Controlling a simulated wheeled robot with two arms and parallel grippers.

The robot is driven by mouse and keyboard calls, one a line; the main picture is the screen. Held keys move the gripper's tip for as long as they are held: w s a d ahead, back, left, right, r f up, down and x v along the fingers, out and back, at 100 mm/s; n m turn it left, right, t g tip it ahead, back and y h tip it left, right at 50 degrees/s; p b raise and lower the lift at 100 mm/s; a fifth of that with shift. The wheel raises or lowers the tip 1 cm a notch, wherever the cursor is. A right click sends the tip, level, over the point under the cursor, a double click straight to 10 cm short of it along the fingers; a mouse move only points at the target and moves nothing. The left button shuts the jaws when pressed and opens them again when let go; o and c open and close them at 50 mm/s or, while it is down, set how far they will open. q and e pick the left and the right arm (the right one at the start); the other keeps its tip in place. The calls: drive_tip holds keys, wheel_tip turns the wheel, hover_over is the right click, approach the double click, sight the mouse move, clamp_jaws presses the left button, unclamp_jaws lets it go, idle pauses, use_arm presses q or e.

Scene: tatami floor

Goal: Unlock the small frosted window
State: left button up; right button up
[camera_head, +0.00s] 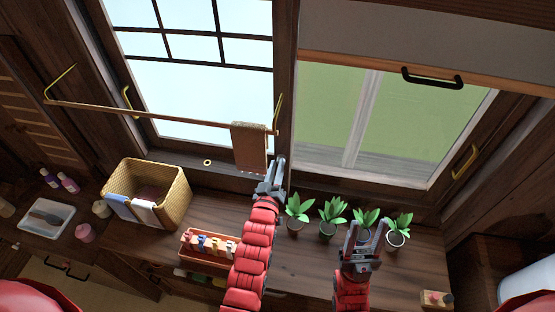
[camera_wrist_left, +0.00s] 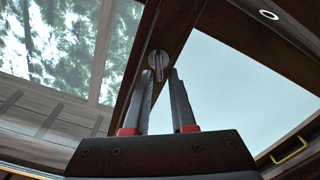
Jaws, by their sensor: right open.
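The window with the pale, plain panes (camera_head: 190,95) is at the upper left in the head view, and its pane shows at right in the left wrist view (camera_wrist_left: 235,85). A round metal latch with a short lever (camera_wrist_left: 156,60) sits on the dark wooden frame between two panes. My left gripper (camera_head: 272,172) is raised at the frame's lower right corner. In the left wrist view its fingers (camera_wrist_left: 160,72) are apart, with the latch lever at the gap between the tips; contact cannot be told. My right gripper (camera_head: 366,235) is open and empty before the potted plants.
A towel (camera_head: 249,147) hangs on a wooden rail (camera_head: 160,113) just left of my left gripper. Several potted plants (camera_head: 327,228) line the counter. A second window (camera_head: 420,120) is at right.

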use_arm(q)
drive_tip(key=shift+w+d, duration=0.1)
drive_tip(key=shift+w, duration=0.55)
clamp_jaws()
drive_tip(key=shift+s+d+m+b, duration=0.1)
drive_tip(key=shift+d+m+b, duration=0.1)
drive_tip(key=shift+m+b, duration=1.45)
drive_tip(key=shift+d+m+b, duration=0.15)
drive_tip(key=shift+m+b, duration=1.1)
drive_tip(key=shift+b, duration=0.7)
